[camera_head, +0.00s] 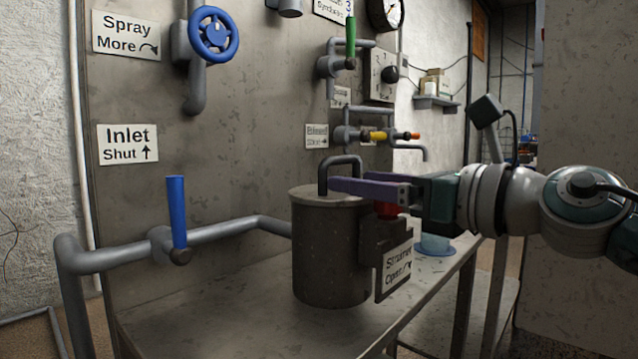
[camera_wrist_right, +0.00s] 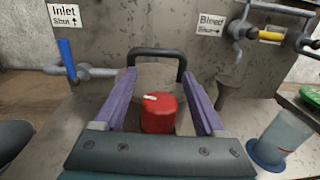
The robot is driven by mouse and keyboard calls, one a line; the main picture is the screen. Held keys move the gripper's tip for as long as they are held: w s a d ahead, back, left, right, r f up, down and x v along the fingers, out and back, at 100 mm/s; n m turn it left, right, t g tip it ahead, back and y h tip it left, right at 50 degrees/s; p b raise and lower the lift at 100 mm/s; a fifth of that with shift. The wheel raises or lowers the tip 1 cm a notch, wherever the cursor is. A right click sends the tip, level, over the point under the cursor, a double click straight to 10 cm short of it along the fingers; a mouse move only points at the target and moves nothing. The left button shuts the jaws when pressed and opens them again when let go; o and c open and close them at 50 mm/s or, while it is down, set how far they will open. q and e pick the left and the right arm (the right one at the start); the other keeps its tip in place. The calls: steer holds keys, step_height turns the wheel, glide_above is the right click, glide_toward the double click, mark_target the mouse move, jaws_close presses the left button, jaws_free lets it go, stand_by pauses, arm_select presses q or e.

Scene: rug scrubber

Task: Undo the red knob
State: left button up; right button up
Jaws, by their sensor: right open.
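The red knob (camera_head: 388,210) sits beside the grey strainer canister (camera_head: 328,255), above a sign reading "Strainer Open" (camera_head: 396,268). My right gripper (camera_head: 335,184) reaches in from the right with its purple fingers over the knob, level with the canister's lid handle. In the right wrist view the red knob (camera_wrist_right: 159,114) shows a small white mark on top. It stands between the open fingers of my right gripper (camera_wrist_right: 160,70), with a gap on each side. The gripper holds nothing. In the head view the gripper hides the knob's upper part. My left gripper is out of view.
The dark lid handle (camera_wrist_right: 155,52) arches just beyond the fingertips. A blue-handled inlet valve (camera_head: 177,212) stands left, a yellow bleed valve (camera_head: 378,136) behind. A clear container with a blue base (camera_head: 435,243) is at right. The left part of the bench (camera_head: 210,300) is clear.

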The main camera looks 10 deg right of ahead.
jaws_close()
stand_by(0.6)
